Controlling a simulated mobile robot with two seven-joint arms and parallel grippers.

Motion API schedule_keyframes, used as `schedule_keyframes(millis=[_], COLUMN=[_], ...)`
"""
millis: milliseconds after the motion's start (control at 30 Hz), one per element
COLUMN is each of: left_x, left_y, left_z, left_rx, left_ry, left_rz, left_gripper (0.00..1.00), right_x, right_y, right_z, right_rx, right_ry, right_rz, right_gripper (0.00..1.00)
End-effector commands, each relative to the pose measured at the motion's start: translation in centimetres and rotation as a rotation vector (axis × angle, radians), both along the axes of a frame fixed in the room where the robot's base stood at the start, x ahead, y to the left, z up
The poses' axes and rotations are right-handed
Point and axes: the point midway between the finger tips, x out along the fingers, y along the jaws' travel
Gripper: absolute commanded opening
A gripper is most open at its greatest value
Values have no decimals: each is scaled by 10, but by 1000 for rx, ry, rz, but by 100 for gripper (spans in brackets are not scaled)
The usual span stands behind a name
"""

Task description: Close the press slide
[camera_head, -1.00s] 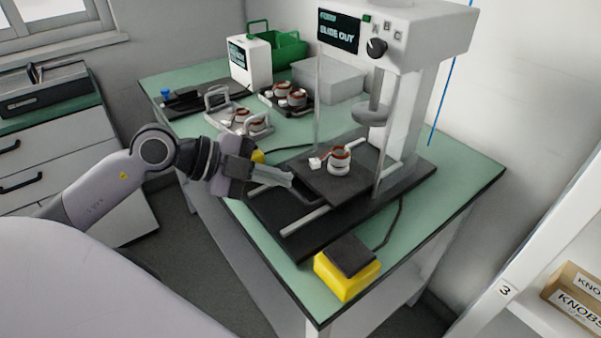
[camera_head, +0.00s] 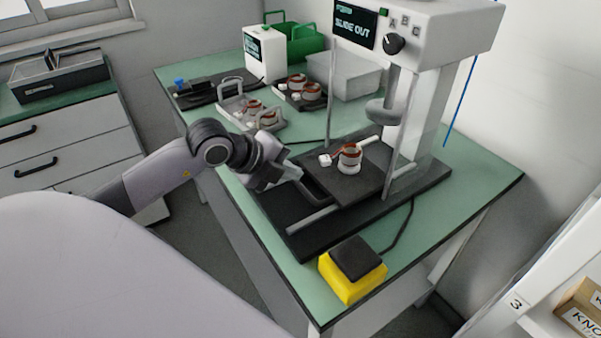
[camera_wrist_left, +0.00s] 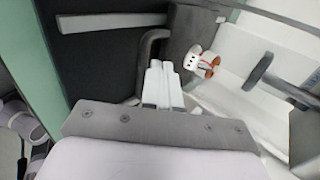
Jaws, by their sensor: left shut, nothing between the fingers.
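The press slide (camera_head: 352,186) is a dark plate pulled out toward the front of the white press (camera_head: 430,40), whose display reads "SLIDE OUT". A white stator with copper-coloured windings (camera_head: 349,158) stands on it. A dark bar handle (camera_head: 313,187) is on the slide's front edge; it also shows in the left wrist view (camera_wrist_left: 143,50). My left gripper (camera_head: 297,172) is shut and empty, its fingertips at the handle. In the left wrist view the pale fingers (camera_wrist_left: 160,82) lie beside the handle; I cannot tell whether they touch it. My right gripper is not in view.
A yellow button box (camera_head: 352,280) stands at the table's front corner. Metal-handled trays with stators (camera_head: 245,112), a dark tray (camera_head: 310,104), a grey bin (camera_head: 350,80) and a green crate (camera_head: 305,42) stand further back. Shelving is at the lower right.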

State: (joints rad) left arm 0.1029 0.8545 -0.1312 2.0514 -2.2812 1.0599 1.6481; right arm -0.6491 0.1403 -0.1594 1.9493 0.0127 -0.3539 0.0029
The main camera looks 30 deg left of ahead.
Motion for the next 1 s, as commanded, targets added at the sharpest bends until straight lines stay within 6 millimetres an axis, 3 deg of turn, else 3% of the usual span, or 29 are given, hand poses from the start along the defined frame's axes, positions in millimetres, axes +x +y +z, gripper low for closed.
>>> schedule_keyframes(millis=[300,767,1000], left_x=[22,25,54], left_y=[-9,-10,-9], left_z=[-21,-23,-24], left_rx=[0,0,-3], left_ry=[0,-1,-4], left_rz=[0,0,5], left_gripper=[0,0,0], right_x=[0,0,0], right_y=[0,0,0], right_z=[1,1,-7], right_rx=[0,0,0], right_ry=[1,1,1], right_rz=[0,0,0], right_gripper=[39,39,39])
